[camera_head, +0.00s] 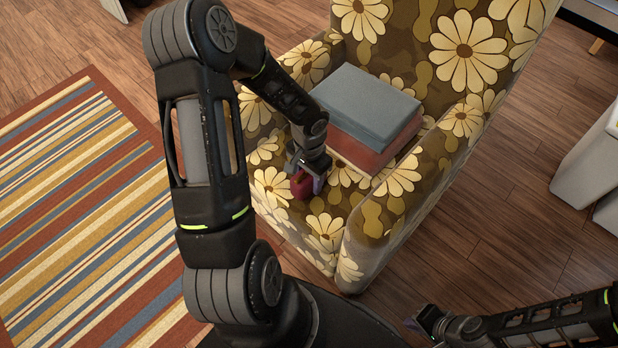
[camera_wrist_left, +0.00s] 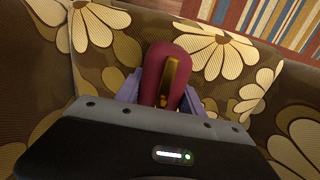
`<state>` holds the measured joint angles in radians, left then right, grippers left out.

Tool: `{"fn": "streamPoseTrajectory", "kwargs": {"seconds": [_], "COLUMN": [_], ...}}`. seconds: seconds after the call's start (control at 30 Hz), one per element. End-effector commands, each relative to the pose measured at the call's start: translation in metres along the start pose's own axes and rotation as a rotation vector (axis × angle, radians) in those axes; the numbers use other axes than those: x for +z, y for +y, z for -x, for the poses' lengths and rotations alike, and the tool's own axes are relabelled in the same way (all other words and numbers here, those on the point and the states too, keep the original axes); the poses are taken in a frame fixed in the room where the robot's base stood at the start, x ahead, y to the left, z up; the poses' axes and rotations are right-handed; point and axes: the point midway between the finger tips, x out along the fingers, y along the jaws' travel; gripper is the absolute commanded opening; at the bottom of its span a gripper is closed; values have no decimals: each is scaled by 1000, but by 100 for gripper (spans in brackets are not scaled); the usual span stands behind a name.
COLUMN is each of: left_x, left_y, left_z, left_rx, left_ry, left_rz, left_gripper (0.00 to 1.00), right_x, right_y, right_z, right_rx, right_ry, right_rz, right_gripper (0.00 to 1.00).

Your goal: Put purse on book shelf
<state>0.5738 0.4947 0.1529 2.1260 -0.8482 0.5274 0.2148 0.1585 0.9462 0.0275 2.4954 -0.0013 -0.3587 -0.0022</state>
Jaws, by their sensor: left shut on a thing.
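A small dark red purse (camera_head: 301,187) with a gold-coloured strip is at the seat of a flowered armchair (camera_head: 374,220). My left gripper (camera_head: 308,180) is shut on the purse. In the left wrist view the purse (camera_wrist_left: 166,75) sits between the two purple fingers of my left gripper (camera_wrist_left: 160,92). I cannot tell whether the purse still touches the seat. My right gripper (camera_head: 428,322) is low at the right of the head view, away from the chair; its fingers are too small and dark to read. No book shelf can be made out for certain.
A blue-grey book (camera_head: 366,103) lies on a red book (camera_head: 371,155) on the chair seat, close behind my left gripper. A striped rug (camera_head: 85,210) covers the floor at left. A pale piece of furniture (camera_head: 590,165) stands at right. Wooden floor between is clear.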

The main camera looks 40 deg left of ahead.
Motion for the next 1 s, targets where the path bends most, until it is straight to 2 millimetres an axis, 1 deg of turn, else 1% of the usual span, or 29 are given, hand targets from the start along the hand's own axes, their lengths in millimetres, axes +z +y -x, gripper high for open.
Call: {"fn": "streamPoseTrajectory", "kwargs": {"seconds": [0.03, 0.23, 0.47, 0.57, 0.67, 0.77, 1.0], "left_x": [0, 0, 0, 0, -1, -1, -1], "left_y": [0, 0, 0, 0, 0, -1, -1], "left_z": [0, 0, 0, 3, 12, 28, 75], "left_rx": [0, 0, 0, -1, -1, -2, -3], "left_ry": [0, 0, 0, 1, 2, 3, 4], "left_rz": [0, 0, 0, 0, 2, 1, 2], "left_gripper": [17, 1, 0, 0, 0, 0, 0], "right_x": [0, 0, 0, 0, 0, 0, 0], "right_y": [0, 0, 0, 0, -2, -4, -8], "right_z": [0, 0, 0, 1, 4, 9, 22], "right_rx": [0, 0, 0, 0, 0, 0, 0], "right_ry": [0, 0, 0, 0, 0, 0, 0], "right_rz": [0, 0, 0, 0, 0, 1, 2], "right_gripper": [0, 0, 0, 0, 0, 0, 0]}}
